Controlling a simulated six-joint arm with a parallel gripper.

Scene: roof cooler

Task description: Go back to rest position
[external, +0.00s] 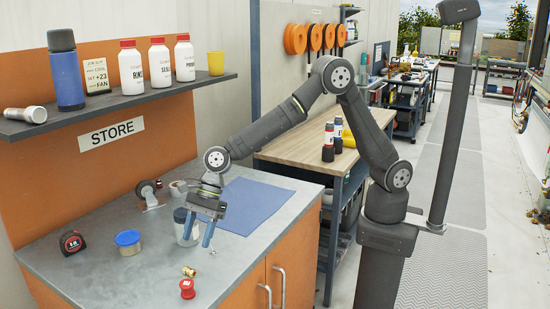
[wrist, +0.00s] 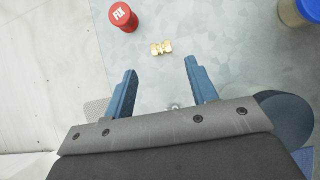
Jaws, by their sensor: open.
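My gripper (external: 197,230) hangs over the grey worktop (external: 130,280) with its blue fingers pointing down. In the wrist view my gripper (wrist: 158,90) has its two fingers spread wide with nothing between the tips. A brass fitting (wrist: 161,47) lies on the worktop beyond the fingertips; it also shows in the external view (external: 189,271). A red spool marked FIX (wrist: 123,17) stands near the fitting, at the worktop's front edge.
A blue-lidded tub (external: 128,242), a tape measure (external: 72,242) and a caster (external: 148,194) sit on the left and back. A blue mat (external: 250,203) lies to the right. Above, a shelf (external: 120,106) holds bottles, a blue flask (external: 66,75) and a yellow cup (external: 216,63).

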